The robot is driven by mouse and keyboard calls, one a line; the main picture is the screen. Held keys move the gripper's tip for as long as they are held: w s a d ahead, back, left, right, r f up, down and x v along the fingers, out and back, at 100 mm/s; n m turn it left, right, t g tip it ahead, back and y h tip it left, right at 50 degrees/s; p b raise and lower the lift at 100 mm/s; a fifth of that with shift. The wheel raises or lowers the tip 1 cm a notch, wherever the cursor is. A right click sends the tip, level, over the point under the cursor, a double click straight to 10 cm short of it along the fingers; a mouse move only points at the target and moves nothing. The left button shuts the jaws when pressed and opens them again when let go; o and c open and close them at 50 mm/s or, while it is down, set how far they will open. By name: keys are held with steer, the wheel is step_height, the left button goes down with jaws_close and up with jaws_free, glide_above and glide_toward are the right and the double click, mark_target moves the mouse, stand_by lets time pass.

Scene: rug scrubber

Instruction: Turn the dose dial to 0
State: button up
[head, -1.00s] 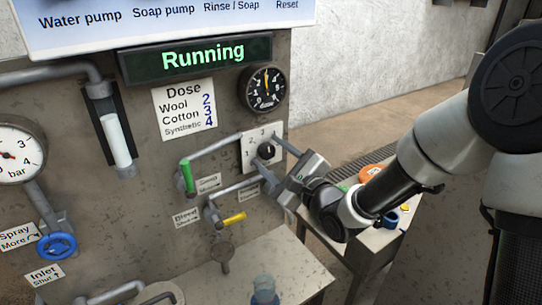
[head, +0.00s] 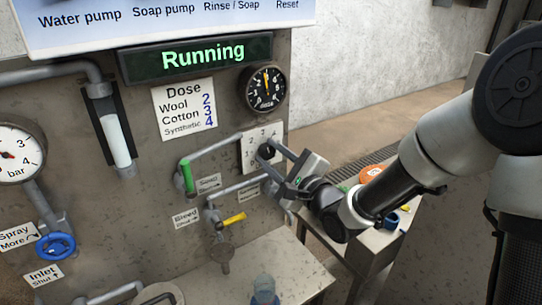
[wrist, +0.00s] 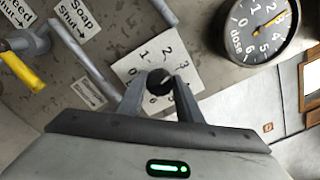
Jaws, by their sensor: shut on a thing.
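The dose dial is a small black knob (head: 266,152) on a white plate (head: 249,146) with printed numbers, below the dose gauge. In the wrist view the knob (wrist: 158,83) sits between my two fingertips, with 1, 2 and 3 readable on the plate around it. My gripper (head: 267,154) is shut on the knob, one finger on each side; the fingers also show in the wrist view (wrist: 159,92). I cannot clearly tell which number the knob's mark points at. The dose gauge (head: 265,89) has a yellow needle, near 3 in the wrist view (wrist: 263,27).
A green-handled lever (head: 187,177) and a yellow-handled lever (head: 234,219) on pipes stand left of and below my gripper. A blue valve wheel (head: 56,246) is at the far left. The display (head: 196,57) reads Running. A dose card (head: 185,108) lists Wool 2, Cotton 3, Synthetic 4.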

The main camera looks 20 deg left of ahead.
steer(key=n+b, duration=0.1)
steer(key=n, duration=0.2)
steer(key=shift+f+n, duration=0.15)
steer(key=shift+n, duration=0.15)
steer(key=n+b, duration=0.1)
steer(key=n, duration=0.2)
steer(key=shift+n, duration=0.3)
steer(key=n+b, duration=0.3)
steer(key=n, duration=0.3)
steer(key=shift+f, duration=0.2)
steer(key=n+b, duration=0.4)
steer(key=n, duration=0.1)
steer(key=shift+n, duration=0.4)
steer(key=shift+n+b, duration=1.4)
steer(key=shift+n, duration=0.8)
steer(key=shift+r, duration=0.1)
steer(key=o, duration=1)
steer(key=shift+o, duration=0.2)
